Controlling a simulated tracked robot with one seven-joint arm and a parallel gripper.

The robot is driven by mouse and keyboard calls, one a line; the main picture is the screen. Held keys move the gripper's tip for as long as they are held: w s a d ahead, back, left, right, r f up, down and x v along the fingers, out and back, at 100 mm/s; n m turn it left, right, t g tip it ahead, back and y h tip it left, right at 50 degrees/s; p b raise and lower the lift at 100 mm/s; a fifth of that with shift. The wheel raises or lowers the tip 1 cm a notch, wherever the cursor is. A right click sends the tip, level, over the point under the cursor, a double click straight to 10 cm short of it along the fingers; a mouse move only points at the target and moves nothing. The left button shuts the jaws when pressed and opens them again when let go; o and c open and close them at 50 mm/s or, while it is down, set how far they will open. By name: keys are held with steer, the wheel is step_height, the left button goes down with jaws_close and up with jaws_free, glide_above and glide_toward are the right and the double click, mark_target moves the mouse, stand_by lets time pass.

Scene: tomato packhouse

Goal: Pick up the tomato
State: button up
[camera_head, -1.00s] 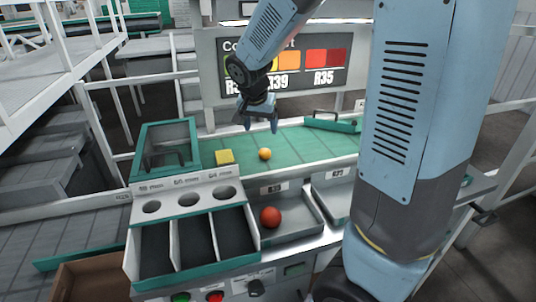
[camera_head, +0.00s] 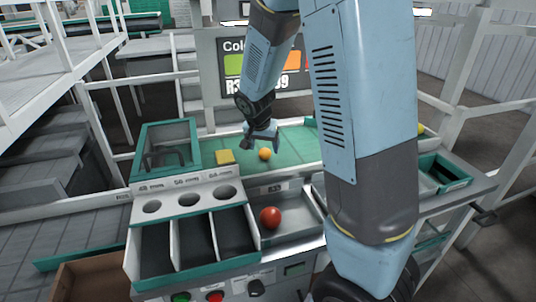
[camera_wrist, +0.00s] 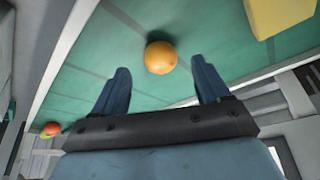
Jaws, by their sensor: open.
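An orange tomato (camera_head: 265,154) lies on the green belt (camera_head: 292,146), to the right of a yellow block (camera_head: 224,157). My gripper (camera_head: 262,144) is just above and behind it in the head view. In the wrist view my gripper (camera_wrist: 163,90) has its two blue fingers spread wide and empty. There the orange tomato (camera_wrist: 160,57) sits between the lines of the fingers, a little beyond their tips, apart from both. A larger red tomato (camera_head: 270,217) lies in the grey bin below the belt.
The yellow block also shows in the wrist view (camera_wrist: 280,15), near the belt's edge. A green-framed box (camera_head: 167,149) stands left of the block. A sizing panel with holes (camera_head: 185,190) and open compartments (camera_head: 176,245) lie in front. A colour chart sign (camera_head: 232,84) stands behind.

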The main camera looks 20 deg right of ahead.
mark_target(264, 150)
steer(key=shift+x, duration=1.85)
steer(key=shift+a, duration=0.1)
steer(key=shift+c, duration=0.3)
steer(key=c, duration=0.8)
